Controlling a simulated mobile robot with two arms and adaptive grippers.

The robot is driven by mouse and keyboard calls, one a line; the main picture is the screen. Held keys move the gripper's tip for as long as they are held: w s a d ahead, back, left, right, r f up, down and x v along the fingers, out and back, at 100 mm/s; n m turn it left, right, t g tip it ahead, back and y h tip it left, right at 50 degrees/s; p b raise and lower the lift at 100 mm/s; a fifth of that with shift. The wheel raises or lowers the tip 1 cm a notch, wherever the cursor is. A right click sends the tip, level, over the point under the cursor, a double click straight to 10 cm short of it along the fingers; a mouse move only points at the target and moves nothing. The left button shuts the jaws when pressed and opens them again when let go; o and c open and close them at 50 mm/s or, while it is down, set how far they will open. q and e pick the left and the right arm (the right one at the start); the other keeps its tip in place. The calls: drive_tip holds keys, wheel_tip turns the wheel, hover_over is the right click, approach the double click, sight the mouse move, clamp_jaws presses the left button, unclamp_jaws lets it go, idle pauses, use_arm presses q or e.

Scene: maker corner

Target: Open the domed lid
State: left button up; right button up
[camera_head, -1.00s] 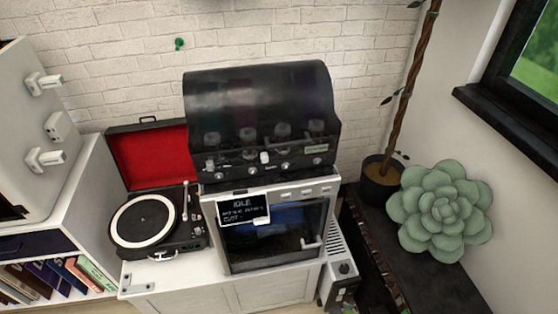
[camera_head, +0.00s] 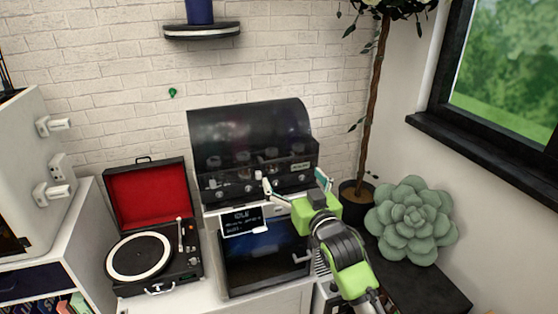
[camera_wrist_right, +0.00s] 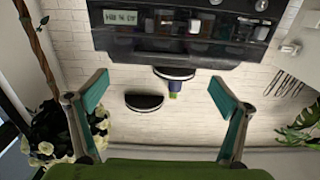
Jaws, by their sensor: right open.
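The dark, glossy domed lid (camera_head: 250,125) sits down over the top of the black machine at the middle of the head view. Several round forms show dimly through its lower front. My right gripper (camera_head: 295,182) is open, in front of the machine's lower right front, with its fingers spread and nothing between them. In the right wrist view my two teal-padded fingers (camera_wrist_right: 155,92) stand wide apart, and the machine's dark front (camera_wrist_right: 180,35) with its small display fills the top. It is apart from the fingers as far as I can tell. My left gripper is not in view.
A record player (camera_head: 150,255) with a raised red-lined cover stands left of the machine. A glass-fronted oven-like unit (camera_head: 262,255) is below it. A potted tree (camera_head: 357,192) and a large succulent (camera_head: 412,220) stand to the right. A wall shelf (camera_head: 202,31) hangs above.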

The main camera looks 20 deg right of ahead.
sight(280, 160)
drive_tip(key=w, duration=0.3)
drive_tip(key=w+p, duration=0.1)
drive_tip(key=w, duration=0.4)
drive_tip(key=shift+w+a+r, duration=0.1)
drive_tip(key=shift+w+a, duration=0.2)
drive_tip(key=shift+w, duration=0.05)
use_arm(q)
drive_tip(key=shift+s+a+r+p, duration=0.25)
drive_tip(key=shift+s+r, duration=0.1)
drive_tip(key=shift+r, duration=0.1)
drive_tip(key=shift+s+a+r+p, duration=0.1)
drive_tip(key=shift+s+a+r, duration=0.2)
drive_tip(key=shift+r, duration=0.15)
use_arm(e)
drive_tip(key=shift+w, duration=0.9)
drive_tip(key=shift+c, duration=0.4)
